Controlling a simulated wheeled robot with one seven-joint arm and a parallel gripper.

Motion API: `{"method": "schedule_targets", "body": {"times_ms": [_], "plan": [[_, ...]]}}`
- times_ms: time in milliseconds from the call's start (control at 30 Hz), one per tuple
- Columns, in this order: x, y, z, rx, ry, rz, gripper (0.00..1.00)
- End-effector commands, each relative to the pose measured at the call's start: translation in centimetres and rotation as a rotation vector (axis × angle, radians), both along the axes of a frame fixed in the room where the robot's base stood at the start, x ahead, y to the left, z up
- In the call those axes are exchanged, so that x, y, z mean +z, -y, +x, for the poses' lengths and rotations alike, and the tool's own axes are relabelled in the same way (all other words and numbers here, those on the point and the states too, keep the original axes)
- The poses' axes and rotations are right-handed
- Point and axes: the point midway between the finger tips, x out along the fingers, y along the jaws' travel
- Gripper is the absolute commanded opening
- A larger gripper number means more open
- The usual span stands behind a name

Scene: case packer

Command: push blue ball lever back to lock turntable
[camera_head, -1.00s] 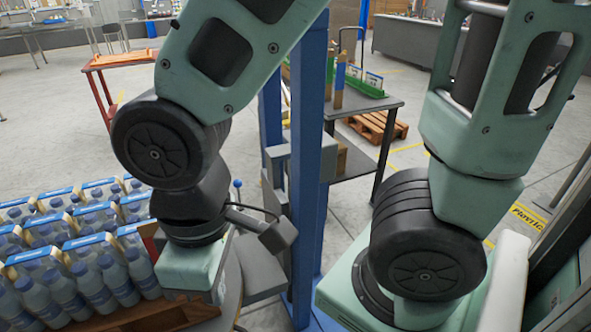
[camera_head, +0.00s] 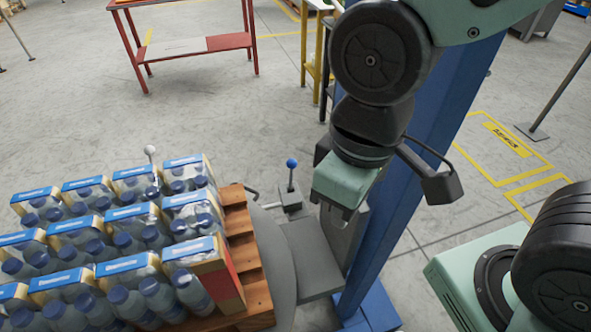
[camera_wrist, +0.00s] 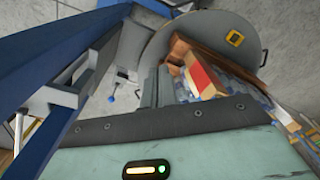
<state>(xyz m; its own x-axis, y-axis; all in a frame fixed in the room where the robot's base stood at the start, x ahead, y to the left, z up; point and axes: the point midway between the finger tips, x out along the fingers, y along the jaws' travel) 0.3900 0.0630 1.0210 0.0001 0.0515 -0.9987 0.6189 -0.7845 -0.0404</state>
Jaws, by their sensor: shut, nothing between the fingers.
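The blue ball lever (camera_head: 291,164) stands upright on a grey block beside the turntable. In the wrist view its blue ball (camera_wrist: 110,98) shows left of my fingers. The grey turntable (camera_head: 277,262) carries a loaded pallet; its round plate also shows in the wrist view (camera_wrist: 205,32). My gripper (camera_head: 345,208) points down to the right of the lever in the head view, apart from it. Its fingers are shut and empty in the wrist view (camera_wrist: 158,85). Its fingertips are hard to make out in the head view.
Packs of blue-capped bottles (camera_head: 135,250) fill the wooden pallet (camera_head: 243,245). A white ball lever (camera_head: 150,151) shows behind them. A blue column (camera_head: 400,190) stands close behind and right of my gripper. Open floor lies beyond, with a red table (camera_head: 190,46).

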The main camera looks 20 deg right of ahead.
Motion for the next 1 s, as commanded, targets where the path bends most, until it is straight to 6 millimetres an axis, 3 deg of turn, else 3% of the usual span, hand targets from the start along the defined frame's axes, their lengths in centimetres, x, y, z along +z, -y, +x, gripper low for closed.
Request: {"method": "schedule_targets", "body": {"times_ms": [133, 267, 400, 533, 667, 800, 900, 1000], "plan": [[-1.3, -1.1, 0.8, -0.031, -0.001, 0.038, 0.0], [-5.0, -4.4, 3.6, -0.135, 0.016, 0.139, 0.0], [-11.5, -8.1, 8.8, -0.345, 0.087, 0.25, 0.0], [-18.3, -9.3, 14.3, -0.553, 0.225, 0.291, 0.0], [-25.3, -8.0, 19.5, -0.723, 0.433, 0.278, 0.0], [-31.3, -4.6, 23.9, -0.829, 0.723, 0.23, 0.0], [-33.7, -2.1, 26.1, -0.847, 0.937, 0.199, 0.0], [-34.7, -0.2, 27.4, -0.834, 1.118, 0.18, 0.0]]}}
